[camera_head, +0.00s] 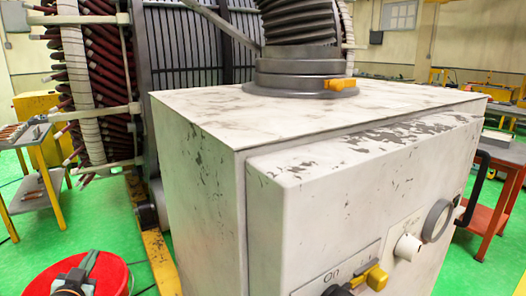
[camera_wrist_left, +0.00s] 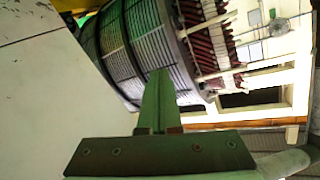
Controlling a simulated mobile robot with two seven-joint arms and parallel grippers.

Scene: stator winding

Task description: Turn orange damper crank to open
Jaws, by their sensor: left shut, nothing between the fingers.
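The orange crank (camera_head: 341,84) sits on the dark round duct collar (camera_head: 300,72) on top of the worn white cabinet (camera_head: 205,112). A second yellow-orange handle (camera_head: 376,278) is on the cabinet's front panel, near the word "On". My left gripper (camera_head: 92,256) is at the lower left of the head view, left of the cabinet and well apart from the crank. Its fingers are together and empty; they also show shut in the left wrist view (camera_wrist_left: 159,98). The crank is not visible in the left wrist view. My right gripper is not in view.
A large stator (camera_head: 92,60) with red-brown coils stands behind the cabinet at left. A side table (camera_head: 40,190) is at far left, and a red-brown table (camera_head: 506,155) is at right. A red round surface (camera_head: 112,278) lies below my left gripper. The cabinet top is mostly clear.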

